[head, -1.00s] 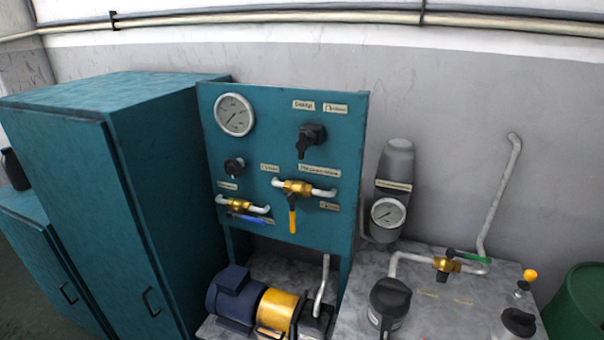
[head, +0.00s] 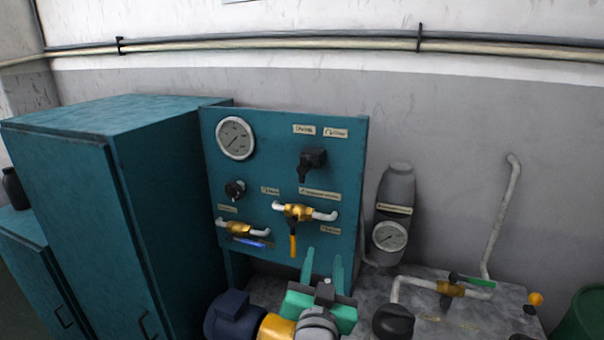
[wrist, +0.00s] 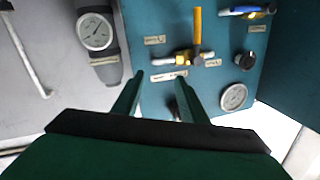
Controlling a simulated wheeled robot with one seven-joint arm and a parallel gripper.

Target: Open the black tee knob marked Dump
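On the teal panel (head: 345,215), an upper black knob (head: 312,163) has a handle hanging downward. A smaller black knob (head: 235,189) sits lower left, below the gauge (head: 236,138). The labels are too blurred for me to tell which knob is marked Dump. My gripper (head: 323,255) is open and empty, low in front of the panel's lower right, below both knobs. In the wrist view, which looks upside down, my open fingers (wrist: 159,80) point toward the panel; the smaller knob (wrist: 245,60) shows at right. A dark knob is partly hidden behind the right finger.
Brass valves with a yellow lever (head: 293,242) and a blue lever (head: 246,242) project from the panel. A teal cabinet (head: 75,200) stands left. A grey filter with a gauge (head: 389,237), pipes and a green-handled valve (head: 472,281) are at right. A motor (head: 234,316) stands below.

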